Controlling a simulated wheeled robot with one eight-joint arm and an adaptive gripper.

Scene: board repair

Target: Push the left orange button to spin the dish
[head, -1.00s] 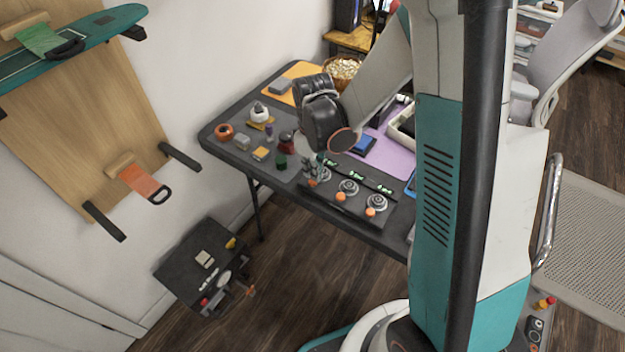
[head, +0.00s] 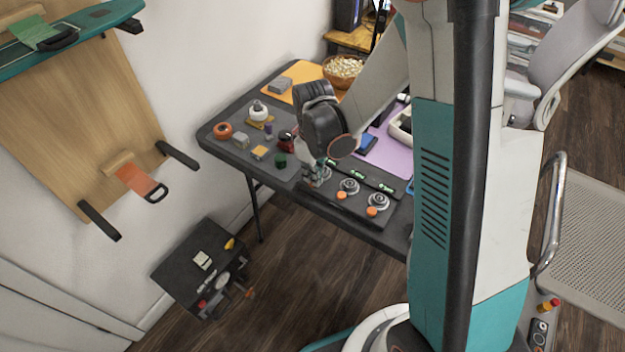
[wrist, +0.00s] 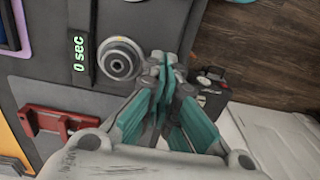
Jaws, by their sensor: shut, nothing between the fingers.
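A dark panel (head: 357,204) on the table's front edge holds three round grey dishes in a row, each with a small green display behind it. The middle orange button (head: 341,195) and right orange button (head: 371,211) show in front of their dishes. The left orange button is hidden by my gripper (head: 314,183) in both views. My gripper is shut, empty and pointing down at the panel's left end. In the wrist view the fingertips (wrist: 164,62) are just right of the left dish (wrist: 121,60), whose display (wrist: 80,55) reads 0 sec. Contact with the button cannot be told.
Left of the panel lie small parts, among them an orange ring (head: 223,131), a green piece (head: 280,160) and a red one that shows in the wrist view (wrist: 62,126).

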